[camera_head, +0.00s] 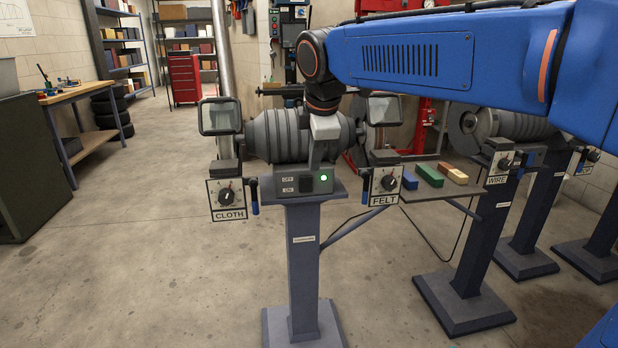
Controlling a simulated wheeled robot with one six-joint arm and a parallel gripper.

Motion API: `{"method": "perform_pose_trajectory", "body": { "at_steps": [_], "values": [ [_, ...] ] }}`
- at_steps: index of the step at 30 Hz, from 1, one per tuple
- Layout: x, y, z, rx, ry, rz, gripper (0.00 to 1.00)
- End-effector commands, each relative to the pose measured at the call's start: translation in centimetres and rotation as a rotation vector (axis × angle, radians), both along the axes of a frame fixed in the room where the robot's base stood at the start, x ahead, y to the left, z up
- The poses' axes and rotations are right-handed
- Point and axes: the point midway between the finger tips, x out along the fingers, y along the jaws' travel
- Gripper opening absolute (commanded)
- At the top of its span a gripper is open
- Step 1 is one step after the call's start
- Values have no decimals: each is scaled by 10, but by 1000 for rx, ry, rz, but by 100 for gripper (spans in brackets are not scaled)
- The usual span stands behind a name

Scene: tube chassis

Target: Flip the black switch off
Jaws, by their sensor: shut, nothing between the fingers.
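The black switch (306,184) is on the front of the control box of a bench grinder, beside small OFF and ON labels. It is small here, and I cannot tell which way it is tipped. A green light (323,178) glows to its right. My gripper (314,165) points down from my blue arm, shut and empty. Its tips are just above the switch box in the picture and hide part of the grinder. I cannot tell whether they touch the box.
The grinder motor (275,136) stands on a blue-grey pedestal (304,265). Dials labelled CLOTH (226,195) and FELT (388,182) flank the switch. A shelf with coloured bars (429,174) and a second machine marked WIRE (500,165) are to the right. The floor at left is clear.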

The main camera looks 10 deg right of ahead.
Motion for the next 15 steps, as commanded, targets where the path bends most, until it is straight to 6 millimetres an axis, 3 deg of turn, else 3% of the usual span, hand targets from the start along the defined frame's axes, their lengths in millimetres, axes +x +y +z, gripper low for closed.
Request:
{"method": "perform_pose_trajectory", "body": {
  "at_steps": [7,15],
  "values": [
    [6,0,-13,-1,2,-1,0],
    [24,0,-54,0,2,-2,0]
  ]
}}
